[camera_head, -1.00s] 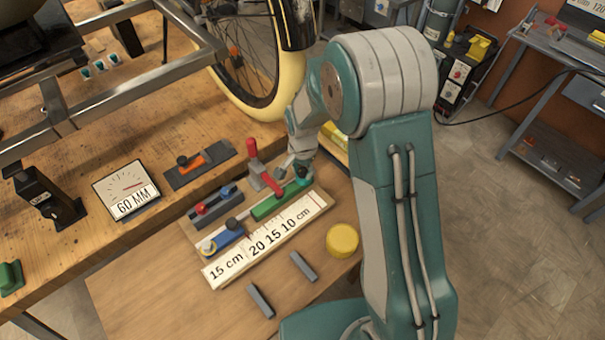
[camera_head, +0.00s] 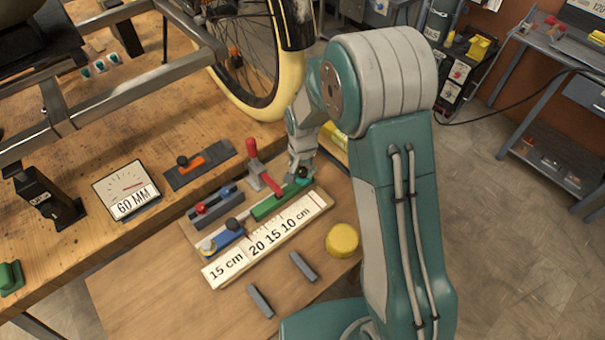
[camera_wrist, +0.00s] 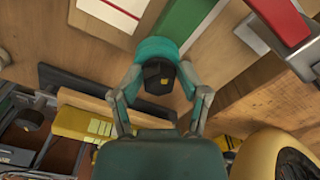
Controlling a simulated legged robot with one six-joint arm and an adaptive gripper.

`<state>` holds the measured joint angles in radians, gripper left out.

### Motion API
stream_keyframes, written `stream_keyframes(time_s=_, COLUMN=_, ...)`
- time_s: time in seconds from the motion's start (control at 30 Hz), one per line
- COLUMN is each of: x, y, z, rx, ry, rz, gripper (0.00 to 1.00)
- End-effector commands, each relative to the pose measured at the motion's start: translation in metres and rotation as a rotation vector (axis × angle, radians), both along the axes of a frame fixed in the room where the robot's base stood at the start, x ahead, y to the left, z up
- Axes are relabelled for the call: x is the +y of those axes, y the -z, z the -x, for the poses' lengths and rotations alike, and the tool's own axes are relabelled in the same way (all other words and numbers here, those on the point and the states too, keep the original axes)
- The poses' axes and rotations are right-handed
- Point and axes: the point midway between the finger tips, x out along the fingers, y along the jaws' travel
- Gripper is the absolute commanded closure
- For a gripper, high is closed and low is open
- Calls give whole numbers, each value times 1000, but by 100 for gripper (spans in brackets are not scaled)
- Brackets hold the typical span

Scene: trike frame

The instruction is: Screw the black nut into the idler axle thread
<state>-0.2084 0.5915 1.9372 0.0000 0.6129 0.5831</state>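A black nut-like piece (camera_wrist: 158,77) with a small yellow mark shows between my gripper's fingers in the wrist view. A rounded teal piece (camera_wrist: 155,50) lies directly behind it, at the end of a green block (camera_wrist: 187,25). My gripper (camera_head: 302,173) points down at the right end of the green block (camera_head: 275,202) in the head view. In the wrist view my gripper's fingertips (camera_wrist: 160,78) flank the black piece. I cannot tell whether they press on it. No idler axle thread can be made out clearly.
A red-handled clamp (camera_head: 262,168) stands just left of my gripper. A ruler board (camera_head: 267,240) lies in front, with a yellow round piece (camera_head: 342,240) to its right. A yellow-tyred wheel (camera_head: 262,108) stands behind. Small grey bars (camera_head: 303,267) lie on the front board.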

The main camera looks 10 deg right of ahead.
Motion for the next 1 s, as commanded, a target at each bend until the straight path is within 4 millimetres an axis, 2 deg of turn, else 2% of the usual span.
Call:
stream_keyframes(time_s=0.2, x=0, y=1, z=0, rx=1, ry=-136, rz=0, gripper=48)
stream_keyframes(time_s=0.47, x=0, y=1, z=0, rx=1, ry=-154, rz=0, gripper=48)
stream_keyframes(time_s=0.67, x=0, y=1, z=0, rx=1, ry=-286, rz=-1, gripper=48)
stream_keyframes(time_s=0.9, x=0, y=1, z=0, rx=1, ry=-298, rz=-1, gripper=48)
stream_keyframes(time_s=1.0, x=0, y=1, z=1, rx=1, ry=-356, rz=-1, gripper=48)
